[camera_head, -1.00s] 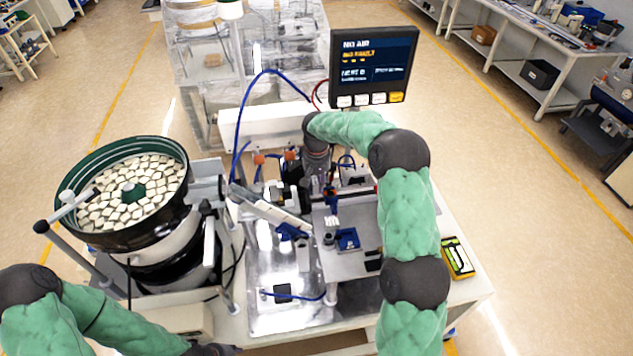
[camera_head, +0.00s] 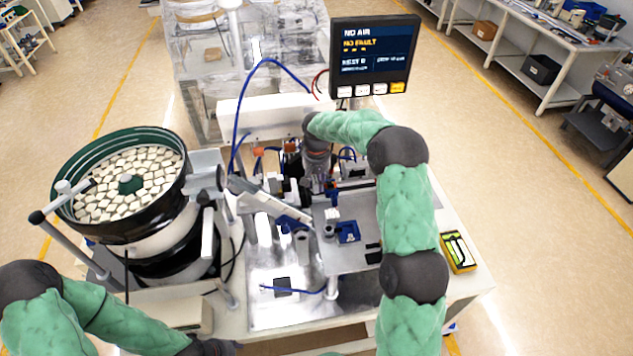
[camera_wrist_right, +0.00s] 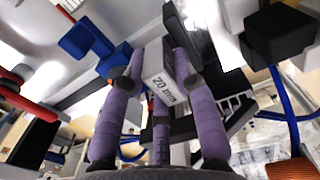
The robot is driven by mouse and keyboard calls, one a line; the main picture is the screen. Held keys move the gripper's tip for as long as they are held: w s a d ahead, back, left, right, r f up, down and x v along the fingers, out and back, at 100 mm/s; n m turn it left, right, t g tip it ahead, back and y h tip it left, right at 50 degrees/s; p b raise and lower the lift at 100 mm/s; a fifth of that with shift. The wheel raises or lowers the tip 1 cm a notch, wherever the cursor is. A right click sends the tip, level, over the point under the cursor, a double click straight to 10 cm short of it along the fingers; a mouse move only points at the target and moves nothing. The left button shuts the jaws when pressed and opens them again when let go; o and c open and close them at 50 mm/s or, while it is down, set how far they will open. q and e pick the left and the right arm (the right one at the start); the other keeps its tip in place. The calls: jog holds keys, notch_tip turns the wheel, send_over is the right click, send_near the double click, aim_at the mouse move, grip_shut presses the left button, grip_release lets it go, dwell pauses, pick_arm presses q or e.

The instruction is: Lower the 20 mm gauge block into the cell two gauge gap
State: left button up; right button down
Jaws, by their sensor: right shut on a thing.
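In the right wrist view my right gripper (camera_wrist_right: 160,85) is shut on the 20 mm gauge block (camera_wrist_right: 158,75), a pale block marked "20 mm", held between purple fingers. In the head view my right gripper (camera_head: 322,183) is small and low over the machine, behind the metal plate; the block cannot be made out there. The gauge gap cannot be clearly told, nor whether the block touches anything. My left arm comes in at the lower left, and its gripper is not clearly seen.
A bowl feeder (camera_head: 75,205) full of pale parts stands at the left. A metal plate (camera_head: 345,258) with a blue fixture (camera_head: 347,232) lies in front of my right gripper. A display (camera_head: 372,57) reads "NO AIR". A yellow device (camera_head: 458,252) lies on the right edge.

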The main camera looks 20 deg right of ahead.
jog(key=c, duration=0.9)
grip_release()
jog(key=shift+f, duration=0.1)
notch_tip(320, 180, up, 12)
jog(key=shift+r, duration=0.1)
